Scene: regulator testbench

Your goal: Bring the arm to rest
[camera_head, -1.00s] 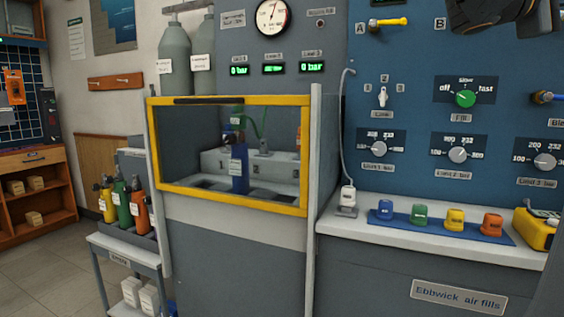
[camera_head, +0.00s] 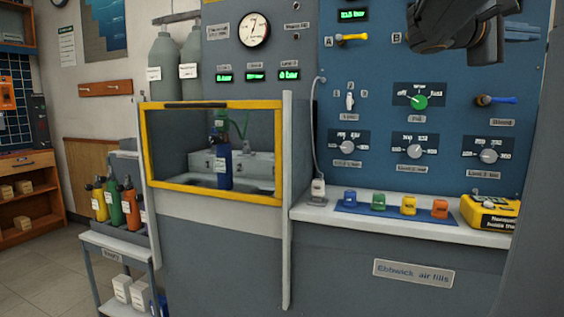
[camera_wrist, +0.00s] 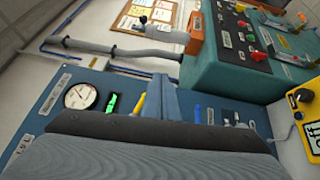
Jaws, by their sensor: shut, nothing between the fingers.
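My gripper (camera_head: 524,33) shows at the upper right of the head view, at the end of my dark wrist, in front of the blue panel. Its two fingers look closed together and hold nothing. In the wrist view my gripper (camera_wrist: 163,84) also shows its fingers side by side, with nothing between them. A wide dark part of my wrist fills the bottom of that view and hides what lies behind it.
The blue panel (camera_head: 370,205) carries knobs and levers below my arm. A shelf (camera_head: 365,222) holds several coloured caps and a yellow case (camera_head: 490,212). A yellow-framed enclosure (camera_head: 210,196) holds a blue cylinder (camera_head: 224,168). A small cart (camera_head: 104,242) with bottles stands left.

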